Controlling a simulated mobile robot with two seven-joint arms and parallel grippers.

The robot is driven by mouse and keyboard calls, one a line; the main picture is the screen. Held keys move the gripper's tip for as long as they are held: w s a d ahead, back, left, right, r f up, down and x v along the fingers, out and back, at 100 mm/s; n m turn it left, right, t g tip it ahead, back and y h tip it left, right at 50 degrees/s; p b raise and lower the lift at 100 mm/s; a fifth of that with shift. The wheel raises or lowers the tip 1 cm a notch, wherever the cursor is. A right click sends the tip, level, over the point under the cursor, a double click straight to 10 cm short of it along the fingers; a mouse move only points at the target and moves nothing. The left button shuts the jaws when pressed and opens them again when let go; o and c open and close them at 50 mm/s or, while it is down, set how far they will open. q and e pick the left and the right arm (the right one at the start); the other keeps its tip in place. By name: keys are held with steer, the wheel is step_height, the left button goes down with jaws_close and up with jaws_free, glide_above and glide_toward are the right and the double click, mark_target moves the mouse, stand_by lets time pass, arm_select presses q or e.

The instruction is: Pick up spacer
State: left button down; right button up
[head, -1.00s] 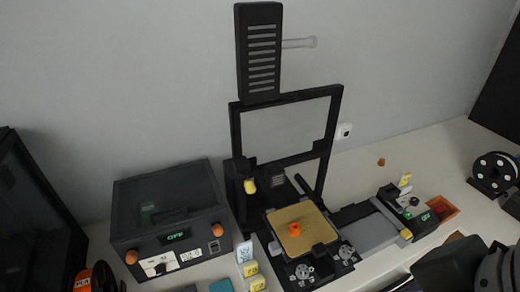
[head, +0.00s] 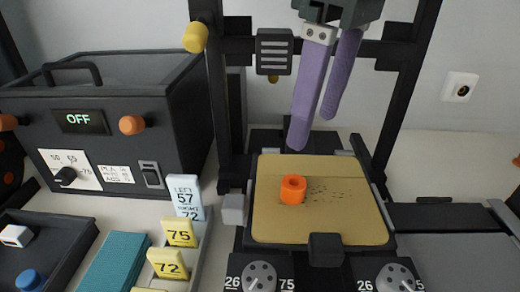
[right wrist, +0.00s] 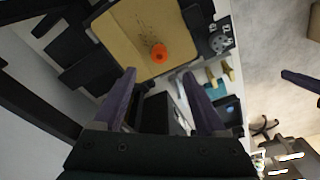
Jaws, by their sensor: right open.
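The spacer, a short orange ring (head: 293,190), stands upright on the tan printer bed (head: 350,213), left of the bed's middle. It also shows in the right wrist view (right wrist: 159,54), just beyond the fingertips. My right gripper (head: 313,133) has two long purple fingers that hang down from above, behind the spacer and a little to its right. They are apart with nothing between them, and in the right wrist view the open gripper (right wrist: 158,74) points toward the bed. The fingers do not touch the spacer.
The printer's black uprights (head: 217,110) stand on both sides of my right gripper. A dark box with an OFF display (head: 85,122) is at the left. Numbered cards (head: 180,233) stand left of the bed. A black clip (head: 326,250) sits at the bed's front edge.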

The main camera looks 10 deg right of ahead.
mark_target(295, 183)
steer(key=f, duration=0.4)
steer(key=shift+w+a, duration=0.15)
steer(key=shift+w, duration=0.15)
steer(key=f, duration=0.5)
steer(key=shift+w+a+f, duration=0.3)
steer(key=shift+a+f, duration=0.05)
steer(key=shift+f, duration=0.05)
steer(key=shift+c, duration=0.3)
jaws_close()
